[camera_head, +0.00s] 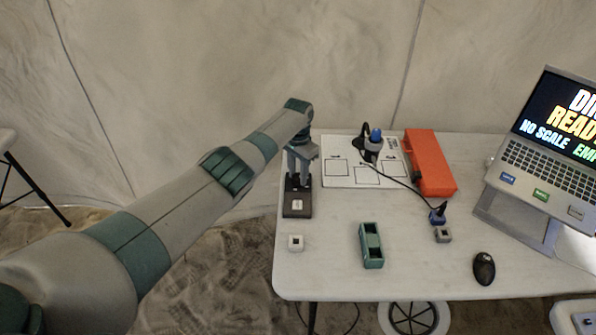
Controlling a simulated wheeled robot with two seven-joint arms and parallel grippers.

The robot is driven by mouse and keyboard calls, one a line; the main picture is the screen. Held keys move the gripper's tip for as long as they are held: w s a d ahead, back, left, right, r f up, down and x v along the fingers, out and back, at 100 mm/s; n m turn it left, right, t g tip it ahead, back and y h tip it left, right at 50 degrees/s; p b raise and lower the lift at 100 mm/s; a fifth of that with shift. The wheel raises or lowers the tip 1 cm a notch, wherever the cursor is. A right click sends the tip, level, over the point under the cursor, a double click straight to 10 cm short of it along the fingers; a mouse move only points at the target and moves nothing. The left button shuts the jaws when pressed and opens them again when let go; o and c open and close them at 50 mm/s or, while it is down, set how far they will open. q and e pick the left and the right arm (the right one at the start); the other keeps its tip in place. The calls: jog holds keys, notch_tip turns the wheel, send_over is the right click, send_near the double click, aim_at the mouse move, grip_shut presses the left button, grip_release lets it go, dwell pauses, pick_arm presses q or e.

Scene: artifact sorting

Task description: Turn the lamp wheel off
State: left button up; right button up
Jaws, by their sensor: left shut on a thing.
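A black box (298,208) with a small white label lies at the left edge of the white table. My left gripper (298,184) points down over the far end of this box and is shut on a small part there. That part sits where the lamp wheel seems to be, but the fingers hide it and I cannot see its setting. My left arm reaches in from the lower left. No lit lamp can be made out. My right gripper is not in view.
A white board (338,180) carries a black stand with a blue-topped device (375,138). Beside it is an orange case (430,162). A green holder (371,246), small grey blocks, a black mouse (484,268) and a laptop (548,150) occupy the table. The front middle is mostly clear.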

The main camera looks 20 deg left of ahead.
pick_arm(q)
jog(key=n+p, duration=0.1)
jog(key=n, duration=0.2)
jog(key=shift+r+n, duration=0.15)
jog(key=shift+n, duration=0.25)
jog(key=n, duration=0.2)
jog(key=shift+n+p, duration=0.3)
jog(key=shift+n, duration=0.1)
jog(key=n, duration=0.3)
jog(key=shift+n, duration=0.3)
jog(key=n+p, duration=0.1)
jog(key=n, duration=0.4)
jog(key=shift+w, duration=0.1)
jog(key=shift+n, duration=1.5)
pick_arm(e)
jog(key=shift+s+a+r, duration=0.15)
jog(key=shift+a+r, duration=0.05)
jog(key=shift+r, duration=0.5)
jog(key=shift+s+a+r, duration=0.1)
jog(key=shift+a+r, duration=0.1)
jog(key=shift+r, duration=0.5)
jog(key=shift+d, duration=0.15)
pick_arm(q)
jog(key=o, duration=1)
jog(key=shift+o, duration=0.3)
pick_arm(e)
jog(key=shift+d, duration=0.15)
